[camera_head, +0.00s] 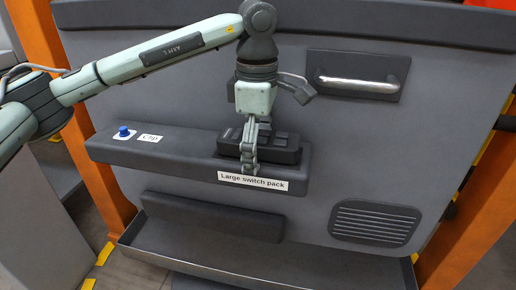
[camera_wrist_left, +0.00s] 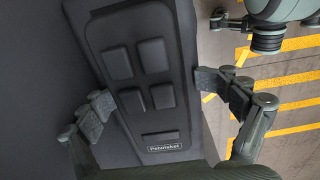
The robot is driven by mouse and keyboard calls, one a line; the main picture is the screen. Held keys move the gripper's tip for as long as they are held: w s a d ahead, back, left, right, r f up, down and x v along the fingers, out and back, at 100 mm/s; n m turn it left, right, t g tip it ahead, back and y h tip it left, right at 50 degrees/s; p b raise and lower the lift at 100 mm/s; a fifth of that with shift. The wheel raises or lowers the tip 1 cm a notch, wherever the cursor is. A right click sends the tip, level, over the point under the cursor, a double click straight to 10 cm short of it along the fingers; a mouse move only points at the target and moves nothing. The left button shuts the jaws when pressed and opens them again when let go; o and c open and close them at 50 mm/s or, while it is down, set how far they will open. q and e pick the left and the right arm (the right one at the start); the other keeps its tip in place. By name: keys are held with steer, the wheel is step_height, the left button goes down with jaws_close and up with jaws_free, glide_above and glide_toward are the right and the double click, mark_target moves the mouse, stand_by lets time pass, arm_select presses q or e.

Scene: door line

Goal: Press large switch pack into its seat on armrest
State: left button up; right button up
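The large switch pack (camera_head: 286,152) is a dark block with several raised buttons. It lies along the right part of the grey armrest (camera_head: 175,152), above a white "Large switch pack" label. My left gripper (camera_head: 250,165) reaches down over it from above, with one finger across its front side. My right gripper is not in view.
A metal door handle (camera_head: 358,84) is at upper right, a speaker grille (camera_head: 375,223) at lower right. A long tray (camera_head: 240,268) runs below. Orange posts (camera_head: 478,215) flank the door panel.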

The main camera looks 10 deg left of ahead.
arm_select(q)
steer(key=shift+o, duration=0.2)
steer(key=shift+a+f, duration=0.1)
steer(key=shift+f, duration=0.35)
steer(key=shift+r, duration=0.25)
step_height(320, 180, up, 11)
steer(key=shift+r, duration=0.2)
steer(key=shift+s+r, duration=0.1)
steer(key=shift+r, duration=0.4)
